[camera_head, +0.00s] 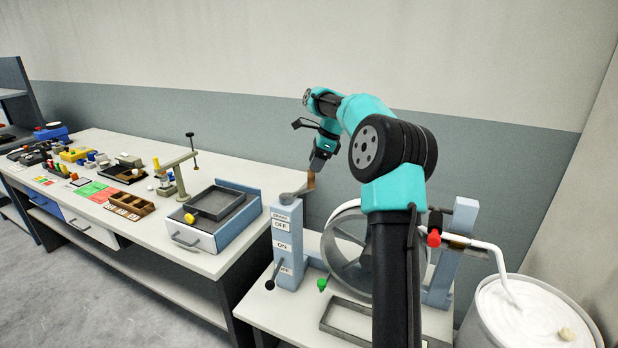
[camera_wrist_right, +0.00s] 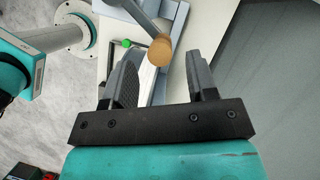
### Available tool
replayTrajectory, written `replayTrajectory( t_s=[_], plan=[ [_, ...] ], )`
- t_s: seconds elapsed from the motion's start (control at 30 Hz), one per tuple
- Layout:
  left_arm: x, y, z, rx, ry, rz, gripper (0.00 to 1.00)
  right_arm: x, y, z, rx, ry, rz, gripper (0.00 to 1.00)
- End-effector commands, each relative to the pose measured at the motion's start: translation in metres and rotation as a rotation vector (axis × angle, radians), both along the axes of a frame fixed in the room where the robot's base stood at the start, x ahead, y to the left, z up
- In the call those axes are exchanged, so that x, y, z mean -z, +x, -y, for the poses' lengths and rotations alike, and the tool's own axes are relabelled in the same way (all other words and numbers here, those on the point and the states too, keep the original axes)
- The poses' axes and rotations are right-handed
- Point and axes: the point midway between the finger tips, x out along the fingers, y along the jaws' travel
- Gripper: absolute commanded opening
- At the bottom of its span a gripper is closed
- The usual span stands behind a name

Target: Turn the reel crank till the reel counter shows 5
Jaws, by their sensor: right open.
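A grey crank arm (camera_head: 294,194) with an upright wooden handle (camera_head: 311,181) sits on top of a blue-grey post (camera_head: 288,250). My right gripper (camera_head: 317,164) is just above the handle, pointing down. In the right wrist view my right gripper (camera_wrist_right: 161,54) is open, and the wooden handle (camera_wrist_right: 160,50) shows between its fingertips, with the crank arm (camera_wrist_right: 143,14) behind; I see no grip on it. The large grey reel (camera_head: 345,262) stands to the right, partly behind my right arm. I cannot make out a counter number. My left gripper is not in view.
The post bears OFF and ON labels and a black-knobbed lever (camera_head: 270,284). A green knob (camera_head: 322,284) and a red knob (camera_head: 434,239) are near the reel. A white-filled drum (camera_head: 490,318) stands at right. The long bench (camera_head: 150,228) at left holds several items.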

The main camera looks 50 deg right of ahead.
Motion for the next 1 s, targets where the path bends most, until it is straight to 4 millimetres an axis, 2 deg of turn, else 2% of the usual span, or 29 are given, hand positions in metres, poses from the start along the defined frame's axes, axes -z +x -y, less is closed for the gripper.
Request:
replayTrajectory(
  t_s=[0.1,0.3,0.47,0.73,1.0],
  plan=[
    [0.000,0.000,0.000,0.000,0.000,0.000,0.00,0.020,0.006,-0.006,-0.002,0.002,-0.003,0.53],
    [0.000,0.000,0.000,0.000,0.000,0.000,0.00,0.044,0.013,-0.013,-0.001,0.001,-0.001,0.53],
    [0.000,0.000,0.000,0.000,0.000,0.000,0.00,0.052,0.016,-0.015,0.000,0.000,0.000,0.53],
    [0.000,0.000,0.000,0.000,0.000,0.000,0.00,0.053,0.016,-0.015,0.000,0.000,0.000,0.53],
    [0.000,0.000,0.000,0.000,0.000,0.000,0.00,0.053,0.016,-0.015,0.000,0.000,0.000,0.28]
  ],
)
